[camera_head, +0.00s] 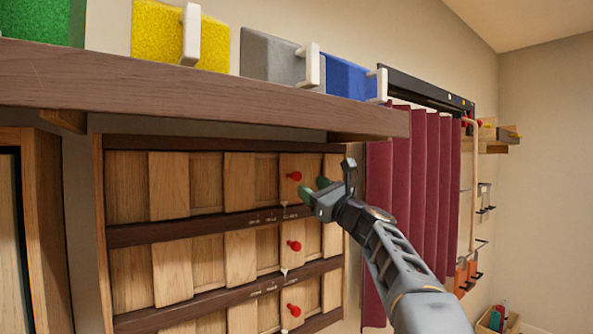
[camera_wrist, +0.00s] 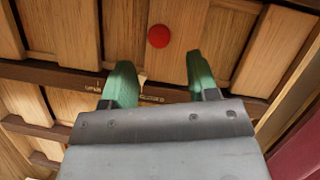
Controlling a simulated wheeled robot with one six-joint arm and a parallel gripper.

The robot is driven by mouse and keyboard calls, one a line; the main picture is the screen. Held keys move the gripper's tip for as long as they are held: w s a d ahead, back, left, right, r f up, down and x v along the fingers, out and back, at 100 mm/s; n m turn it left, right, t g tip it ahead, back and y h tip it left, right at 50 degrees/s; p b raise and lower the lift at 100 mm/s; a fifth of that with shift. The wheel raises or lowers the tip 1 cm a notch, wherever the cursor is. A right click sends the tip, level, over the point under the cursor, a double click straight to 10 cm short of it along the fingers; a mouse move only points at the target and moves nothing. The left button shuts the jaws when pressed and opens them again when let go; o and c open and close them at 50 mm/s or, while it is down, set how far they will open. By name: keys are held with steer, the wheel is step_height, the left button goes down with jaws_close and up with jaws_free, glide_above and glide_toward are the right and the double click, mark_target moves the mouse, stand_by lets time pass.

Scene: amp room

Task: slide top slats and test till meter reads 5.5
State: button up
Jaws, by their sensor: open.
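A wooden panel with rows of sliding slats (camera_head: 167,185) is on the wall below a shelf, its rows split by dark rails (camera_head: 190,229). The top row's slat has a red knob (camera_head: 294,176); the lower rows have red knobs (camera_head: 294,245) and (camera_head: 293,310). My gripper (camera_head: 325,187) is open and empty, just right of the top red knob in the head view. In the wrist view a red knob (camera_wrist: 158,36) lies ahead of my green fingertips (camera_wrist: 158,82), between their lines and apart from them. No meter is visible.
A brown shelf (camera_head: 200,98) overhangs the panel and holds green, yellow, grey and blue blocks with white handles. A dark red curtain (camera_head: 425,180) hangs just right of the panel. A wooden cabinet (camera_head: 40,230) stands at the left.

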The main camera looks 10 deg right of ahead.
mark_target(300, 179)
steer(key=p+x, duration=0.3)
steer(key=x, duration=0.4)
steer(key=shift+c, duration=0.2)
jaws_close()
stand_by(0.4)
